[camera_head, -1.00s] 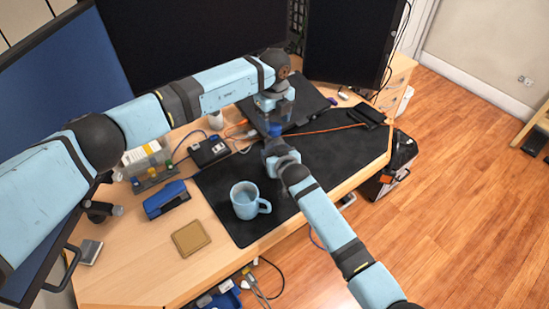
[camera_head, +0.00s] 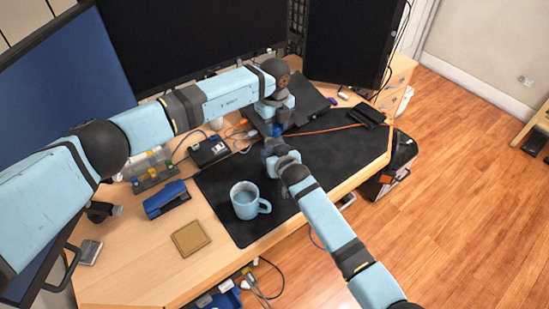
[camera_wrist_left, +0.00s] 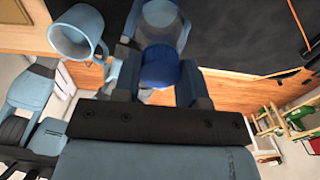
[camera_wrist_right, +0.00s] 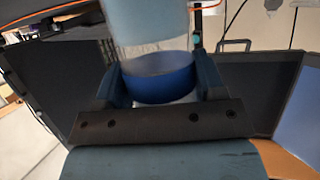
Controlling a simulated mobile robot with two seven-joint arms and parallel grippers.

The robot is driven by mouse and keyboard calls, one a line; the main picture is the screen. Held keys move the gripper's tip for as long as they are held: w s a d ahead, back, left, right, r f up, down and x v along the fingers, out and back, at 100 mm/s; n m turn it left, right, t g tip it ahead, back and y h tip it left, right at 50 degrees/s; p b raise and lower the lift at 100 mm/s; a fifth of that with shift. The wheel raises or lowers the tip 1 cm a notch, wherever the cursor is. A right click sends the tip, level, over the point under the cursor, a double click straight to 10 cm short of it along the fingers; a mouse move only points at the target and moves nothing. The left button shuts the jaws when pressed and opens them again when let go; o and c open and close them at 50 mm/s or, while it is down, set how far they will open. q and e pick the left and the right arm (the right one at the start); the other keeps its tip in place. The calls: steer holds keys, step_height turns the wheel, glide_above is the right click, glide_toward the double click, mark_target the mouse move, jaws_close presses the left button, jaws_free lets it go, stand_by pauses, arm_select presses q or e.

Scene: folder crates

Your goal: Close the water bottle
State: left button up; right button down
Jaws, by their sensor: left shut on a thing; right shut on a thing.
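The water bottle is a clear cylinder; its body shows in the left wrist view (camera_wrist_left: 160,22) and the right wrist view (camera_wrist_right: 150,28). A blue cap (camera_wrist_left: 160,68) lies between my left fingers, in line with the clear body; I cannot tell whether it is fully seated. A blue part (camera_wrist_right: 160,82) also shows between my right fingers, against the clear body. In the head view, my left gripper (camera_head: 277,120) is just above my right gripper (camera_head: 271,146). The left is shut on the cap and the right on the bottle, which the arms mostly hide.
A light blue mug (camera_head: 245,205) stands on the black mat (camera_head: 330,160), left of the right arm. A blue stapler-like object (camera_head: 166,198) and a tan square (camera_head: 189,238) lie on the desk. Monitors (camera_head: 190,40) stand behind.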

arm_select(q)
steer(key=m, duration=2.2)
steer(key=shift+m, duration=0.3)
steer(key=m, duration=0.4)
steer(key=shift+m, duration=0.4)
steer(key=o, duration=1)
